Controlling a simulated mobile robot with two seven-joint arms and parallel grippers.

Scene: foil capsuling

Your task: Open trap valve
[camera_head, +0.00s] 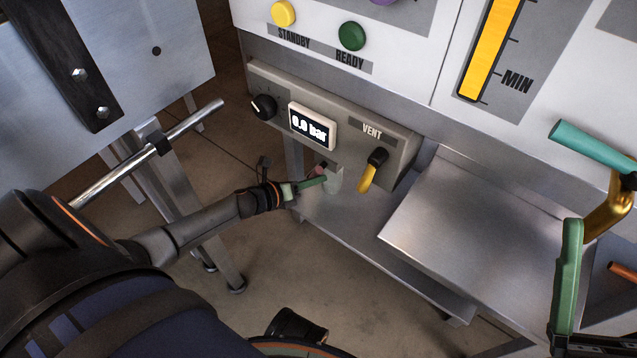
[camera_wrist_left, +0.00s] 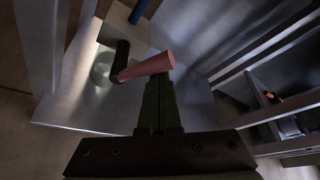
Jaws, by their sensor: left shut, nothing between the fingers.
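A small pink-red lever handle (camera_wrist_left: 145,68) with a black hub (camera_wrist_left: 121,60) sits on a grey block low under the vent panel, which I take to be the trap valve. In the head view only a bit of the pink handle (camera_head: 320,169) shows behind my fingers. My left gripper (camera_head: 325,180) has green fingers, shut and empty, at the handle. In the left wrist view its fingertips (camera_wrist_left: 160,82) are beside the handle's right end; whether they touch is unclear. A green finger of my right gripper (camera_head: 569,270) shows at the right edge; its other finger is not clear.
The panel (camera_head: 270,83) above has a black knob (camera_head: 264,106), a 0.0 bar display (camera_head: 313,126) and a yellow VENT lever (camera_head: 368,177). A metal tray (camera_head: 465,225) lies right. A teal handle (camera_head: 592,146) projects by my right gripper. A metal stand (camera_head: 150,40) is left.

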